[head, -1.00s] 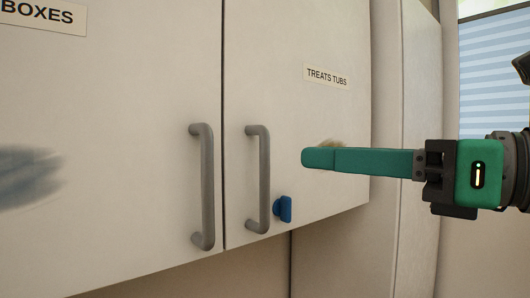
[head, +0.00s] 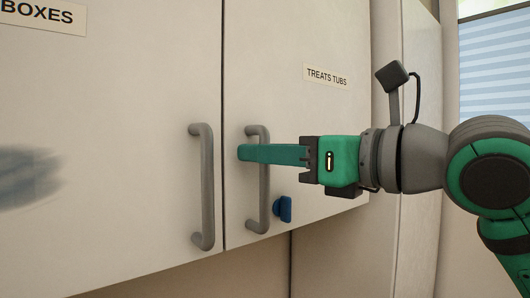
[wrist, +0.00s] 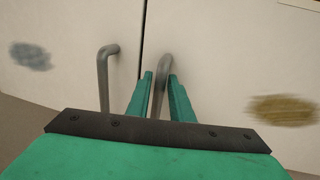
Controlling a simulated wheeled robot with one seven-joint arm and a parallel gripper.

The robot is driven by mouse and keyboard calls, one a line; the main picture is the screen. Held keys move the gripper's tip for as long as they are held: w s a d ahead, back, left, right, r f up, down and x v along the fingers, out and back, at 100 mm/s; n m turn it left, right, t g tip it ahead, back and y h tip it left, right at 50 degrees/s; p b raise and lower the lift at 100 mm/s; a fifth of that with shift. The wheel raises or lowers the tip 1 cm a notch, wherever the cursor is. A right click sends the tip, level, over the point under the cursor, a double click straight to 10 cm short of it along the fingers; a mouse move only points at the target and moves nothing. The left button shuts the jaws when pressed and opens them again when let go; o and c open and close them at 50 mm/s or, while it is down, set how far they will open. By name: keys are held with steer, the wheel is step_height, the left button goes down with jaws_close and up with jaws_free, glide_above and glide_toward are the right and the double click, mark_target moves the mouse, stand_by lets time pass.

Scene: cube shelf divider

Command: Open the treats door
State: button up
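The treats door (head: 310,115) is the right-hand cream door, with a "TREATS TUBS" label (head: 327,77). It is shut, its left edge against the seam with the other door. Its grey vertical bar handle (head: 264,195) is near that edge. My gripper (head: 243,152) crosses the upper part of this handle in the head view, hiding a piece of it. In the wrist view, my gripper's green fingers (wrist: 160,78) stand on either side of the handle (wrist: 162,85). A gap shows between the left finger and the bar, so the fingers look open around it.
A window blind (head: 495,70) is at the right.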

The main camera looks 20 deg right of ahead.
jaws_close()
steer(key=shift+s+d, duration=0.1)
